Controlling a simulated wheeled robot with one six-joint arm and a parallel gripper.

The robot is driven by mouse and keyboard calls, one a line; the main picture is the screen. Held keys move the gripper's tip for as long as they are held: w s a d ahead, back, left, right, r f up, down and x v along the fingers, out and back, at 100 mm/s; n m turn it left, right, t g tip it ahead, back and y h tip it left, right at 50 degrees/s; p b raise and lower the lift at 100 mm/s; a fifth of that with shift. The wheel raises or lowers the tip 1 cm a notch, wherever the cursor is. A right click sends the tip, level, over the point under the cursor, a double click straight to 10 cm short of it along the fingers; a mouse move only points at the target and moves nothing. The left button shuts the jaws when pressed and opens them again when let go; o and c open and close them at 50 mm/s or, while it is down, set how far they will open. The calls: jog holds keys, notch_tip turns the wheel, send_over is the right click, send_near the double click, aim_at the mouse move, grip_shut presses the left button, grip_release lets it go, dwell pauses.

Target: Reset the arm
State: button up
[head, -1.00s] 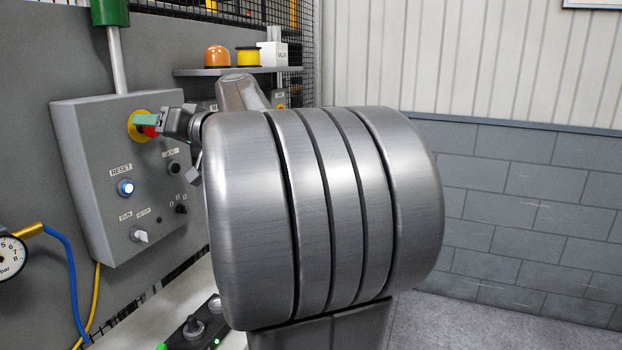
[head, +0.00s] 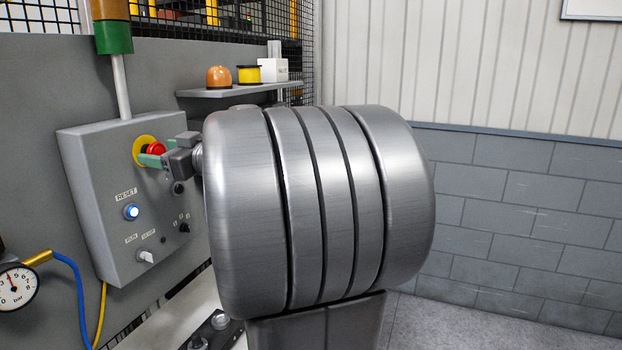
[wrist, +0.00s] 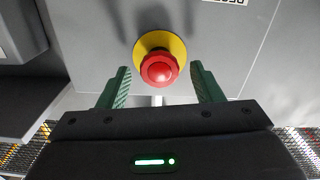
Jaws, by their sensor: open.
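My gripper (wrist: 160,88) is open, with its two green fingers apart in the wrist view. The red emergency stop button (wrist: 159,69) with its yellow ring shows ahead of and between the fingers, with nothing gripped. In the head view my gripper (head: 153,158) is close to the red button (head: 155,149) on the grey control box (head: 97,230). Whether the fingers touch the button I cannot tell. My large grey arm link hides much of the middle of the head view.
Below the button are a lit RESET button (head: 131,212) and a white selector knob (head: 146,256). A shelf (head: 238,88) holds an orange dome, a yellow spool and a white box. A pressure gauge (head: 17,287) with a blue hose is at lower left.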

jog(key=b+v, duration=0.3)
jog(key=v, duration=0.6)
jog(key=shift+b, duration=0.35)
jog(key=shift+d, duration=0.15)
jog(key=shift+f, duration=0.1)
